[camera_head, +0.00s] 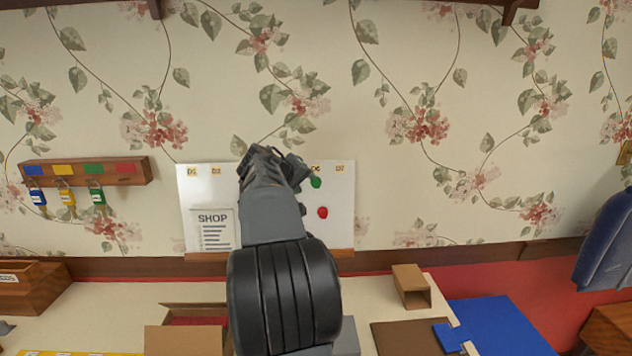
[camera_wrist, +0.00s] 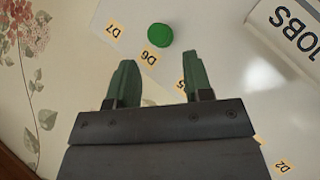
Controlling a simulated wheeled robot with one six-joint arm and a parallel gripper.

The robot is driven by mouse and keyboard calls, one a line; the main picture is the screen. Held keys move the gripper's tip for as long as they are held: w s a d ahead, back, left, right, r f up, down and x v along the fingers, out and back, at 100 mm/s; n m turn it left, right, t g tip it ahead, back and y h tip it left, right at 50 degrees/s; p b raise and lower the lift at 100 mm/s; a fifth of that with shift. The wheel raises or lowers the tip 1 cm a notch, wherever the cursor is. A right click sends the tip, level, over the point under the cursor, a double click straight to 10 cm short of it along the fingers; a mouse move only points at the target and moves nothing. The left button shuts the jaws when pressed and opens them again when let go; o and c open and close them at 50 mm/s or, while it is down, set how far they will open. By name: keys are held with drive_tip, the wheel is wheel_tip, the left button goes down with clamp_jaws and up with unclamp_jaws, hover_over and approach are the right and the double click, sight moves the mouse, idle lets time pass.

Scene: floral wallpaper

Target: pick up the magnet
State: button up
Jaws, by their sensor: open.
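A green magnet (camera_head: 316,182) sits on the whiteboard (camera_head: 343,195), just below the label D6. A red magnet (camera_head: 322,212) sits lower on the same board. In the wrist view the round green magnet (camera_wrist: 160,37) lies beside the D6 label, beyond and roughly between my fingertips. My gripper (camera_wrist: 155,70) is open, with nothing between its fingers. In the head view my gripper (camera_head: 272,155) is in front of the board's upper part, left of the green magnet, and my arm hides the board's middle. The red magnet does not show in the wrist view.
A SHOP sheet (camera_head: 214,231) hangs on the board's left. A wooden key rack (camera_head: 125,172) is on the wall at left. Below are a small open cardboard box (camera_head: 411,286), a brown panel (camera_head: 405,338) and a blue panel (camera_head: 500,325) on the table.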

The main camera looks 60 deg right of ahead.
sight(315, 184)
drive_tip(key=p+x, duration=0.2)
drive_tip(key=x, duration=0.3)
drive_tip(key=shift+w+d, duration=0.1)
drive_tip(key=shift+d, duration=0.3)
drive_tip(key=shift+d+f, duration=0.45)
drive_tip(key=shift+d, duration=0.1)
drive_tip(key=c, duration=0.7)
